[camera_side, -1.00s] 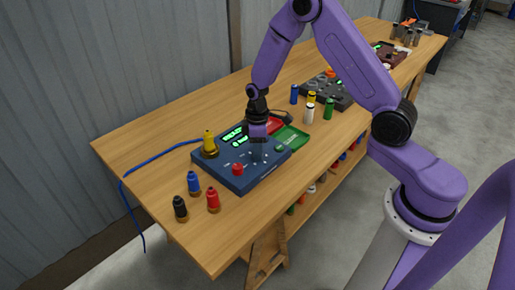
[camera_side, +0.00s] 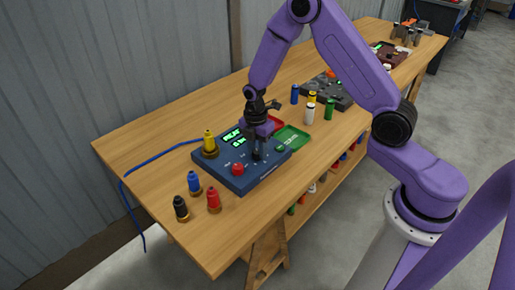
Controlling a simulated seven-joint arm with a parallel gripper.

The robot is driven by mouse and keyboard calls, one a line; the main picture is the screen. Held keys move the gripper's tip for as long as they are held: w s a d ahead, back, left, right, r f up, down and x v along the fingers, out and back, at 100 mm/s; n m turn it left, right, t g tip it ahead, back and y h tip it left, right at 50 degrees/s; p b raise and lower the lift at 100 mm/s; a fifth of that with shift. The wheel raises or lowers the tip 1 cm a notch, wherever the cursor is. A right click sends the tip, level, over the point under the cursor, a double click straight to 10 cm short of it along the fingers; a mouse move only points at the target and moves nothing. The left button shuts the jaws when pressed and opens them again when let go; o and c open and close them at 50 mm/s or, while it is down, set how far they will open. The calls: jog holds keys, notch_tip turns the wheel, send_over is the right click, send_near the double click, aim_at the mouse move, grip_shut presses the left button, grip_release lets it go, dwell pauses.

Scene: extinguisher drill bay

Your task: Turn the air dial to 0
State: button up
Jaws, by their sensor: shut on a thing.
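A dark blue control panel (camera_side: 237,182) lies on the wooden table, with green lit displays (camera_side: 234,138) and a red knob (camera_side: 238,169) near its front left corner. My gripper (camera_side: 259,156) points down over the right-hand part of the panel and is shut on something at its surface. It stands where a dial would be, but the fingers hide the air dial itself. I cannot read the dial's setting or the digits on the displays. A green button (camera_side: 280,147) is to the right of the gripper.
A yellow bottle (camera_side: 209,142) stands at the panel's back left. Blue (camera_side: 194,182), red (camera_side: 213,199) and black (camera_side: 180,207) bottles stand in front left. Several small cylinders and a dark box (camera_side: 326,89) are further back.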

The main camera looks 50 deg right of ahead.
aim_at(255, 151)
jog(key=n, duration=0.5)
jog(key=shift+a, duration=0.1)
dwell(0.7)
jog(key=o, duration=1)
jog(key=shift+o, duration=0.2)
notch_tip(255, 151, up, 17)
jog(key=shift+w+a+r, duration=0.2)
jog(key=shift+w+a, duration=0.05)
jog(key=shift+w, duration=0.1)
